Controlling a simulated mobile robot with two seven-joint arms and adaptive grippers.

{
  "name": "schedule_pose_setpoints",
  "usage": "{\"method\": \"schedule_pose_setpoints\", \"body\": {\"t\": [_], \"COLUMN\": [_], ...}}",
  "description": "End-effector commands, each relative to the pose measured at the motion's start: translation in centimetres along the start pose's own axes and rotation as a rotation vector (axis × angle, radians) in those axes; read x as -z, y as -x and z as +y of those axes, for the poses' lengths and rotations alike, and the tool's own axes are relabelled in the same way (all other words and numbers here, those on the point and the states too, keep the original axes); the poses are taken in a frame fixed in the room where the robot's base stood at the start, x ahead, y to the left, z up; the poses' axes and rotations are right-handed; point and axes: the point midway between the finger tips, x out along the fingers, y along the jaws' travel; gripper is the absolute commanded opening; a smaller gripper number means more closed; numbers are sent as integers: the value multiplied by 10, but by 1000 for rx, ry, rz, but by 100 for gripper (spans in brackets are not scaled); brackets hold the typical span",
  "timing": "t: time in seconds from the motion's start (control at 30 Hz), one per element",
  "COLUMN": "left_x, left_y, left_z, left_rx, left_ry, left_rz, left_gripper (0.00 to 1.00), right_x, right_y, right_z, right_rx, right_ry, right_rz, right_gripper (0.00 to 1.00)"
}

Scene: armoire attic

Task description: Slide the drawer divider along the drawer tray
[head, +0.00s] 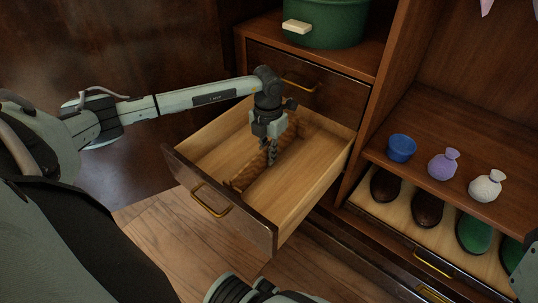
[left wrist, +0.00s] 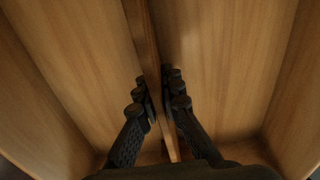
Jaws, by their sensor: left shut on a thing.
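The drawer tray (head: 297,188) is a pulled-out wooden drawer with a pale inside and a dark front. The drawer divider (head: 240,178) is a brown upright strip running from the front of the drawer toward the back. It also shows in the left wrist view (left wrist: 142,40), with bare drawer floor on both sides. My left gripper (head: 271,158) reaches down into the drawer and is shut on the divider. In the left wrist view its dark fingers (left wrist: 162,92) sit on either side of the strip.
A brass handle (head: 211,201) is on the drawer front. A closed drawer (head: 320,92) and a green container (head: 327,22) are behind it. Shoes (head: 428,208) lie below.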

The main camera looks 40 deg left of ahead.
Motion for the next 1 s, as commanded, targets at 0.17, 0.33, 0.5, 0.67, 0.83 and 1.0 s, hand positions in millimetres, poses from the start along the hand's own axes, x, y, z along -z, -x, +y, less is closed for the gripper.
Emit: {"method": "schedule_pose_setpoints", "body": {"t": [0.17,0.33,0.5,0.67,0.83,1.0], "left_x": [0,0,0,-1,-1,-1], "left_y": [0,0,0,6,32,70], "left_z": [0,0,0,0,1,0], "left_rx": [0,0,0,0,-1,-1], "left_ry": [0,0,0,0,-1,-1], "left_rz": [-1,-1,0,-2,-5,-5], "left_gripper": [15,30,30,30,30,30], "right_x": [0,0,0,0,0,0], "right_y": [0,0,0,-1,0,0], "right_z": [0,0,0,0,0,0], "right_rx": [0,0,0,2,1,1], "right_ry": [0,0,0,0,0,0], "right_rz": [0,0,-1,1,0,0], "right_gripper": [40,40,40,40,40,40]}}
